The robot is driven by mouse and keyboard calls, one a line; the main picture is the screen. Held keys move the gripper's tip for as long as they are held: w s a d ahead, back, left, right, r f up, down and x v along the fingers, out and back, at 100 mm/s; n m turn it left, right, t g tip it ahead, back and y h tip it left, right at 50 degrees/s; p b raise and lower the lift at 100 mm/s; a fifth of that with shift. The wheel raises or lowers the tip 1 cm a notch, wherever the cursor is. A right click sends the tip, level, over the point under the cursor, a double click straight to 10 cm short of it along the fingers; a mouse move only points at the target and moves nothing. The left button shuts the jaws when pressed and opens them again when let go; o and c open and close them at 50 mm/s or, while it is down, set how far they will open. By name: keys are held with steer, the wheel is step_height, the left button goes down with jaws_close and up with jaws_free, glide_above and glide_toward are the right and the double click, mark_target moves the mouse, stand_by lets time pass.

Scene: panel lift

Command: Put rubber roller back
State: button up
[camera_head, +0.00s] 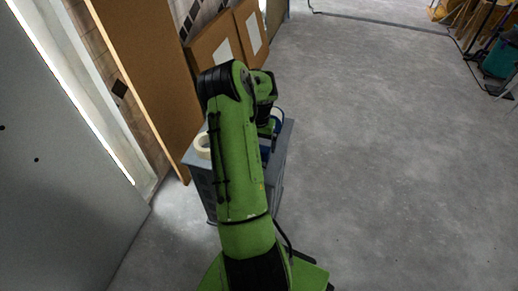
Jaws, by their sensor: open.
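My green arm reaches forward over a grey cabinet (203,184) and hides much of its top. My gripper (270,137) points down over the right part of the cabinet top, partly hidden behind my own arm. It is open, and I see nothing held in it. Blue parts of something (265,154) show beside and below the gripper, but I cannot tell what they belong to. I cannot make out the rubber roller; it may be hidden by my arm.
A cream tape roll (203,145) lies on the cabinet's left part. A tall brown board (150,75) and cardboard boxes (215,48) stand behind. A grey panel (55,170) is at left. Concrete floor (400,170) is clear at right; clutter (497,58) lies far right.

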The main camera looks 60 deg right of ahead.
step_height(320, 180, up, 7)
steer(key=shift+f+p, duration=0.1)
steer(key=shift+p, duration=0.65)
steer(key=shift+w+a, duration=0.15)
steer(key=w+a+r+n+t, duration=0.2)
steer(key=w+a+r+n, duration=0.25)
steer(key=a+r, duration=0.55)
steer(key=w+a+r+n+t, duration=0.1)
steer(key=w+a+r+n, duration=0.2)
steer(key=w+a+r, duration=0.7)
steer(key=s+a+r+n+t, duration=0.1)
steer(key=s+a+n, duration=0.7)
steer(key=s+a, duration=0.9)
steer(key=a+t, duration=0.1)
steer(key=a, duration=0.3)
steer(key=shift+s+r+n+t, duration=0.3)
steer(key=shift+s+n, duration=0.05)
